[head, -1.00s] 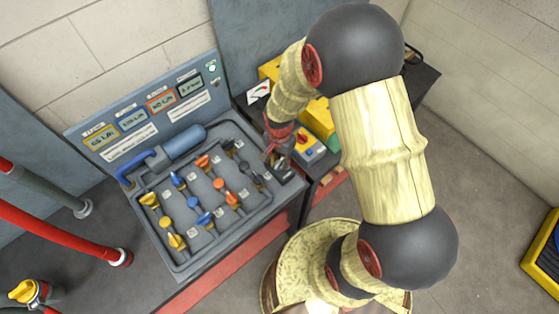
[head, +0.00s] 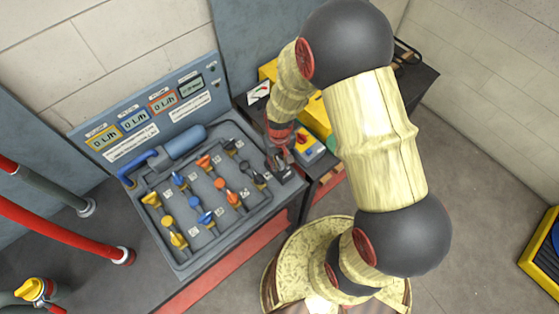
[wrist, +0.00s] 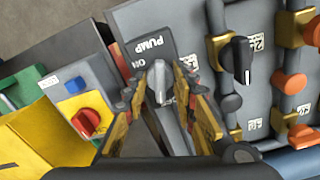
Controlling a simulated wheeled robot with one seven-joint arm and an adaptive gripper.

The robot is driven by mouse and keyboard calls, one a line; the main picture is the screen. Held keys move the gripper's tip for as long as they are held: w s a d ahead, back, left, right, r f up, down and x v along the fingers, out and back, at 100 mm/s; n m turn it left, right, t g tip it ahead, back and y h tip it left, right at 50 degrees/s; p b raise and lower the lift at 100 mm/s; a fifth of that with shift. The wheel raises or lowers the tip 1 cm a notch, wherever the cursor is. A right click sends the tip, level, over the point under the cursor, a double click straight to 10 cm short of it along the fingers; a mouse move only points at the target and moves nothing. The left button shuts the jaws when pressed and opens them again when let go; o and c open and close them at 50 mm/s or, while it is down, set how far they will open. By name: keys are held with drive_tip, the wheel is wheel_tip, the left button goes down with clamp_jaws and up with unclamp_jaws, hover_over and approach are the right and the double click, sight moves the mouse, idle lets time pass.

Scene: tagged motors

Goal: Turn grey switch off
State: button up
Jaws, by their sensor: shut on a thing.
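The grey switch (wrist: 159,92) is a pale grey knob on a dark plate marked "PUMP" (wrist: 152,47) in the wrist view. An "ON" mark shows on the plate left of the knob. My gripper (wrist: 160,72) has its two fingers closed around the knob, one on each side. In the head view my gripper (head: 281,157) is at the right end of the grey panel (head: 246,207) and hides the knob.
Several yellow, blue, orange and black valve handles stand on the panel left of my gripper. Displays (head: 135,120) on the upright board read 0 L/h. Open floor lies at the right.

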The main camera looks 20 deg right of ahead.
sight(279, 162)
drive_tip(key=shift+w+n, duration=0.1)
drive_tip(key=shift+n, duration=1.5)
drive_tip(key=o, duration=1.1)
drive_tip(key=shift+o, duration=0.3)
wheel_tip(279, 162, up, 12)
